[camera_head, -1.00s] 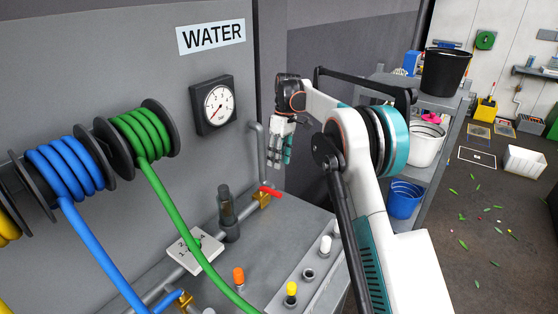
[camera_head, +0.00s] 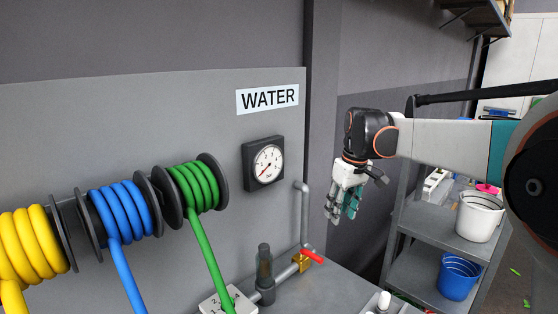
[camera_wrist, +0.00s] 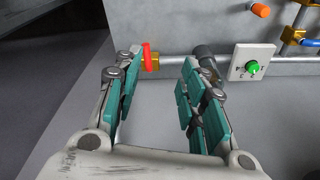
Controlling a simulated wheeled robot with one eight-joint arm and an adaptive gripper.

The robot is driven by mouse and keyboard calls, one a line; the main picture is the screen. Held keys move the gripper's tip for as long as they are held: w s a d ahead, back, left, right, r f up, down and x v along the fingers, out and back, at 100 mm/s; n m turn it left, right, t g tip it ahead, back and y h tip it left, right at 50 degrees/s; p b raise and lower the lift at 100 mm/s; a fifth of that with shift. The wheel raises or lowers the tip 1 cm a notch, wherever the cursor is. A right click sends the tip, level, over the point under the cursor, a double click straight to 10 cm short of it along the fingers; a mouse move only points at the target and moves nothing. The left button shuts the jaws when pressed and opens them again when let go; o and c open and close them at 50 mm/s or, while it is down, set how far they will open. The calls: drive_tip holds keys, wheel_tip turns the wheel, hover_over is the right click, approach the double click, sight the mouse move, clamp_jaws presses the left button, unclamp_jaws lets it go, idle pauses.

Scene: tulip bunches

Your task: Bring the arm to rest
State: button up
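My arm (camera_head: 450,143) reaches in from the right in the head view, with its wrist bent so that my gripper (camera_head: 339,208) hangs pointing down. The gripper is in the air in front of the grey wall, to the right of the gauge and above the bench. In the wrist view my gripper (camera_wrist: 158,75) has its two teal-padded fingers spread apart, with nothing between them. Beyond the fingertips are a red valve handle (camera_wrist: 147,57) and a grey pipe (camera_wrist: 175,64), apart from the gripper.
A round gauge (camera_head: 267,163) sits under the WATER sign (camera_head: 268,98). Yellow (camera_head: 30,245), blue (camera_head: 125,210) and green (camera_head: 193,187) hose reels hang at left. A shelf rack (camera_head: 440,232) at right holds a white bucket (camera_head: 478,216) and a blue bucket (camera_head: 458,277).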

drive_tip(key=s+d+f+m+t+b, duration=0.1)
drive_tip(key=s+f+m+t, duration=0.1)
drive_tip(key=s, duration=0.8)
drive_tip(key=s+d+f+m+t, duration=0.1)
drive_tip(key=s+f, duration=0.3)
drive_tip(key=s, duration=0.7)
drive_tip(key=s+d+f+m+t+h+b, duration=0.1)
drive_tip(key=s+f+m+t, duration=0.1)
drive_tip(key=s, duration=0.9)
drive_tip(key=shift+f+m+t+b, duration=0.35)
drive_tip(key=shift+f+m+t, duration=0.05)
drive_tip(key=shift+f, duration=0.1)
